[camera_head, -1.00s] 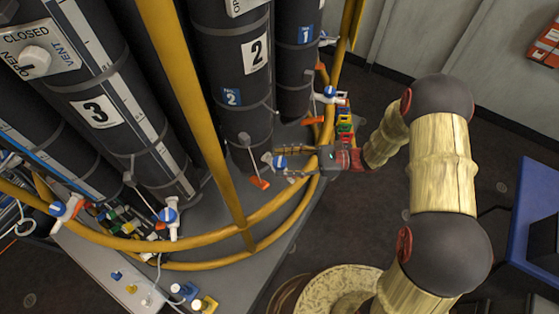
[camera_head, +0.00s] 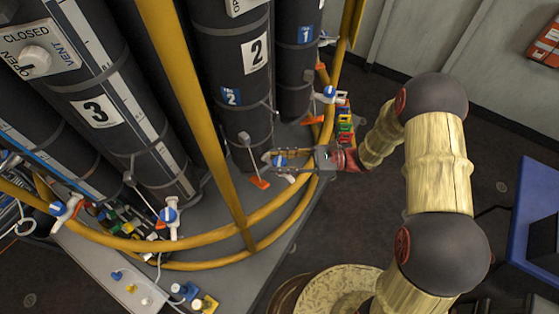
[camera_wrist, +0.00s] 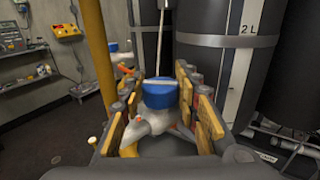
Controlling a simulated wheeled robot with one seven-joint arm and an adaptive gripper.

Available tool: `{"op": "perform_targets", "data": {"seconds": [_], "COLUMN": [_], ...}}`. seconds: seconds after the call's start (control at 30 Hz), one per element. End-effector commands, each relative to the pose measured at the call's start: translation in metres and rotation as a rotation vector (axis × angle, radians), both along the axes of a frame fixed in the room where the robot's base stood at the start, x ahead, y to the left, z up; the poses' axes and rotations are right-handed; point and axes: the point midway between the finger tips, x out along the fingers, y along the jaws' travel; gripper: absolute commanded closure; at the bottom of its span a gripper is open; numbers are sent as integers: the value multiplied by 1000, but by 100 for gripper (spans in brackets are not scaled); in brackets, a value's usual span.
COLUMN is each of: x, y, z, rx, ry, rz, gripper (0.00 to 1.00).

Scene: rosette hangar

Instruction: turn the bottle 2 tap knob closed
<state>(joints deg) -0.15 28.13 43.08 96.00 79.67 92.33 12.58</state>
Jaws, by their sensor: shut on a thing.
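Bottle 2 (camera_head: 235,110) is a tall black cylinder with a white "2" plate in the head view. At its foot is a white tap with a blue knob (camera_head: 279,161). My gripper (camera_head: 276,160) reaches in from the right at the tap, its fingers on both sides of the knob. In the wrist view the blue knob (camera_wrist: 160,92), with a pale bar across its top, sits between the yellow-padded fingers. The white tap body (camera_wrist: 152,122) shows below it. My gripper is shut on the knob; the exact contact is partly hidden.
Yellow rails (camera_head: 275,207) curve around the bottles, close under my gripper. Bottle 3 (camera_head: 110,125) and its blue-knobbed tap (camera_head: 169,216) stand left. Bottle 1's tap (camera_head: 329,95) is behind. An orange tag (camera_head: 260,183) hangs near bottle 2's tap.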

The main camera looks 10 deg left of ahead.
Motion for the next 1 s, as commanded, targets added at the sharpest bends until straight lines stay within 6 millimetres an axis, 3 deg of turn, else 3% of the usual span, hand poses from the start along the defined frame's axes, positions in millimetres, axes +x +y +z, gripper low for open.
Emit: {"op": "perform_targets", "data": {"seconds": [0.23,0.53,1.0], "x": [0,0,-1], "y": [0,0,0], "z": [0,1,1], "rx": [0,-1,-2], "ry": [0,1,4], "rz": [0,-47,-372], "gripper": [94,94,94]}}
